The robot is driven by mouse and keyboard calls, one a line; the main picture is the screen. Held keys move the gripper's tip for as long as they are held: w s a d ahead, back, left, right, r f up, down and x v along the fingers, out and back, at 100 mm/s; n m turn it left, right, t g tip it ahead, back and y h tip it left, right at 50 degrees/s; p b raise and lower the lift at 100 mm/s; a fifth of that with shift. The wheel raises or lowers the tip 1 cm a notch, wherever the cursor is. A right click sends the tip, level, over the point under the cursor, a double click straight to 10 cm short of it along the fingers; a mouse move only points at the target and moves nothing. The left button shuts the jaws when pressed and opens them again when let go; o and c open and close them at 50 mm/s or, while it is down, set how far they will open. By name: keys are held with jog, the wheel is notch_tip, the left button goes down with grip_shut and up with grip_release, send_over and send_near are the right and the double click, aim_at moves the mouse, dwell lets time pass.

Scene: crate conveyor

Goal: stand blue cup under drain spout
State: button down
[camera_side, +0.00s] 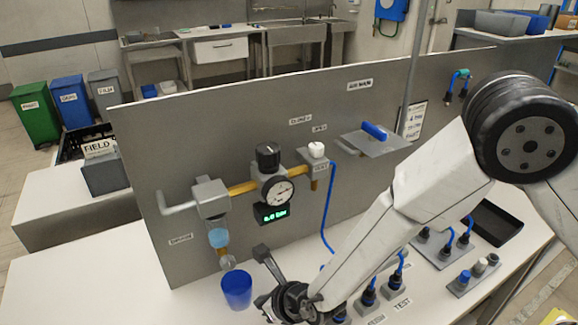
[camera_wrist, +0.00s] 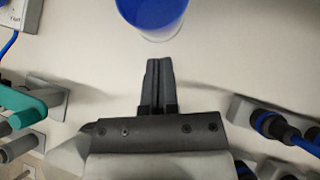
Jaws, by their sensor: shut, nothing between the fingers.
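The blue cup (camera_side: 237,291) stands upright on the white bench, in front of the grey panel. It also shows at the top edge of the wrist view (camera_wrist: 152,14), partly cut off. The drain spout (camera_side: 226,262) hangs under the clear blue bowl of the filter unit (camera_side: 217,236). In the side view the spout's end is just above and left of the cup's rim; I cannot tell whether it is directly over the cup. My gripper (camera_wrist: 158,62) is shut and empty, its fingertips pointing at the cup with a small gap.
The gauge (camera_side: 277,190) and its green display (camera_side: 271,213) are mounted on the panel (camera_side: 180,258). A blue hose (camera_side: 328,210) hangs down from the fittings. Blue-cabled connectors (camera_side: 368,295) stand right of my gripper. Bench left of the cup is clear.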

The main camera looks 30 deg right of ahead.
aim_at(247, 291)
jog(key=shift+w+a, duration=0.35)
jog(key=shift+w, duration=0.55)
jog(key=shift+w, duration=0.1)
jog(key=shift+w+a, duration=0.35)
jog(key=shift+w, duration=0.45)
jog(key=shift+w+a, duration=0.3)
jog(key=shift+w, duration=0.45)
jog(key=shift+s, duration=0.1)
jog(key=shift+s+d, duration=0.25)
jog(key=shift+s, duration=0.35)
jog(key=shift+s+d, duration=0.3)
jog(key=shift+s, duration=0.35)
jog(key=shift+s+d, duration=0.25)
jog(key=shift+s, duration=0.35)
jog(key=v, duration=1)
jog(key=shift+w, duration=0.1)
